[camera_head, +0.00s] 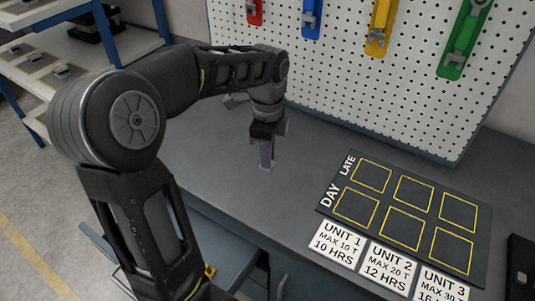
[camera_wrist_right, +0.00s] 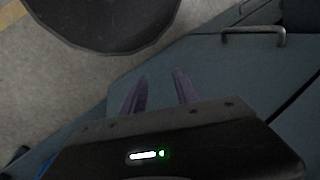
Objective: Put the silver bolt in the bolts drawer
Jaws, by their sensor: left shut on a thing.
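My left gripper (camera_head: 267,160) points down over the grey workbench, left of the dark schedule board. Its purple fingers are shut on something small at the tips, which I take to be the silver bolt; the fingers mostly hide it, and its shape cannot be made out. My right gripper (camera_wrist_right: 160,73) shows in the right wrist view with its two purple fingers apart and nothing between them. A blue-grey front with a metal handle (camera_wrist_right: 253,33) lies beyond it. I cannot read which drawer is the bolts drawer.
The workbench (camera_head: 215,150) is clear around my left gripper. The schedule board (camera_head: 400,210) with yellow squares and white unit cards lies to the right. A pegboard (camera_head: 330,75) with coloured tool holders stands behind. Shelves (camera_head: 60,60) stand at the back left.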

